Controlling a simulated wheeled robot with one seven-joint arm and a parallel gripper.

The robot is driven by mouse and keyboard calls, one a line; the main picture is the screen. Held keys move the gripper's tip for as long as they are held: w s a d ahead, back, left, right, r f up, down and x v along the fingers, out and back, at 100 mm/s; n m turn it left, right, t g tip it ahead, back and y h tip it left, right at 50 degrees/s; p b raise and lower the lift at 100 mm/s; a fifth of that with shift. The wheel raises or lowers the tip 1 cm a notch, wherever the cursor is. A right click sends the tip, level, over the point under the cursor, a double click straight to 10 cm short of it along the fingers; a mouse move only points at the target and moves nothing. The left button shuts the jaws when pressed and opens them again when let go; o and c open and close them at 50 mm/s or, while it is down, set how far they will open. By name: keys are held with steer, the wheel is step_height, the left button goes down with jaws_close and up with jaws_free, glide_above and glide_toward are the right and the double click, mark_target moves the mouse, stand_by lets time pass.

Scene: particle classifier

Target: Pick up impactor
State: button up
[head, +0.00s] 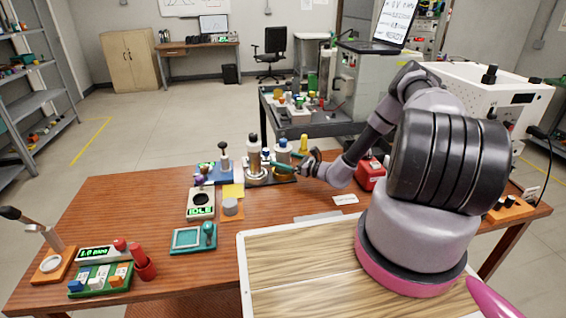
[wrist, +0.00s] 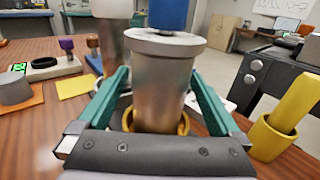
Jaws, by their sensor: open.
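A metal cylinder with a wide flange and a blue part on top stands upright in a yellow ring in the wrist view (wrist: 158,85). It appears to be the impactor, though no label shows. In the head view the cylinder (head: 283,156) is on the dark stand at the back of the wooden table, partly hidden by my gripper. My gripper (head: 283,165) is open, and its teal fingers reach along both sides of the cylinder in the wrist view (wrist: 158,80). I cannot tell whether either finger touches it.
A second metal cylinder (head: 254,158) stands close by on the left. A yellow piece in a yellow cup (wrist: 270,135) is close on the right. The IDLE device (head: 201,203), a grey cylinder (head: 231,207) and a red box (head: 371,175) are nearby.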

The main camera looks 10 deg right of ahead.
steer(key=x, duration=0.2)
steer(key=shift+w+a, duration=0.2)
steer(key=shift+r, duration=0.1)
jaws_close()
